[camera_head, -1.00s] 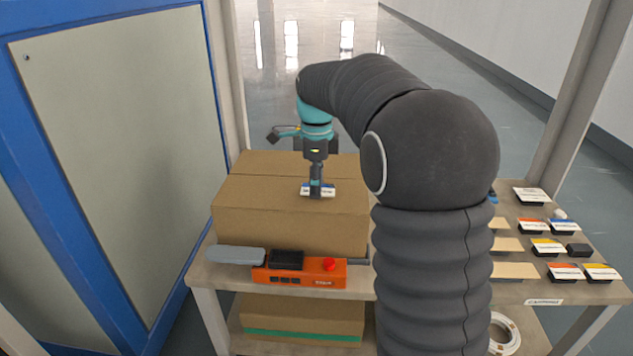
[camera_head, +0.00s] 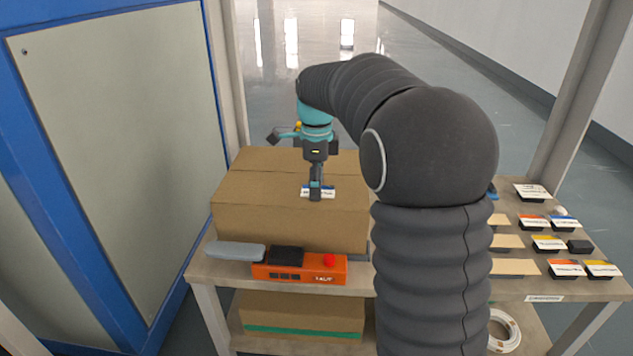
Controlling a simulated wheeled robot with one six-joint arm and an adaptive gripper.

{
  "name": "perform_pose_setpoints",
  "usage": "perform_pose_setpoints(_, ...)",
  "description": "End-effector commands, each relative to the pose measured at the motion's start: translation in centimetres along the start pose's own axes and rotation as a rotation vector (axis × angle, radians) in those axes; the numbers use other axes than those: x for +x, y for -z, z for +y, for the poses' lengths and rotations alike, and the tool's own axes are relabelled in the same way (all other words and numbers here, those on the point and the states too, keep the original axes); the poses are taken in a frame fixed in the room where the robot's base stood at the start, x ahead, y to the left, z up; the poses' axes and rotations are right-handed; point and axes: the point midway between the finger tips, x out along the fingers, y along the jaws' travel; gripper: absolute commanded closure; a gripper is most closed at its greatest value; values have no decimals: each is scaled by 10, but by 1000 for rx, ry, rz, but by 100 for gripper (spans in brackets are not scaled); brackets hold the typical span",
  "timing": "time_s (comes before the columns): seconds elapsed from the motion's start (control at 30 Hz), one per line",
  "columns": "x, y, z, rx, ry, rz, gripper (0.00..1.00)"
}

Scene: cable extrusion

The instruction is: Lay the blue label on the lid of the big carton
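The big carton (camera_head: 265,210) is a closed brown box on the left of the table. The blue label (camera_head: 326,193), white with a blue band, is at its lid near the front right part. My gripper (camera_head: 315,194) points down over the lid with its fingertips at the label, partly covering it. I cannot tell whether the label touches the lid or is held just above it. The fingers appear close together, but their exact opening is too small to tell.
Several labels, including a blue-banded one (camera_head: 565,224), stand on the right part of the table (camera_head: 520,294). My arm hides the middle. Another carton (camera_head: 300,315) is on the shelf below.

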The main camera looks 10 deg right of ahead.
Motion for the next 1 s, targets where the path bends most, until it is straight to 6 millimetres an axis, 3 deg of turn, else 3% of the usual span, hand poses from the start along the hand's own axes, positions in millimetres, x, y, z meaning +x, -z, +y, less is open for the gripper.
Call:
perform_pose_setpoints(0.47,-8,0,0,0,1,0,22)
perform_pose_setpoints(1.0,-102,0,-1,0,3,-1,22)
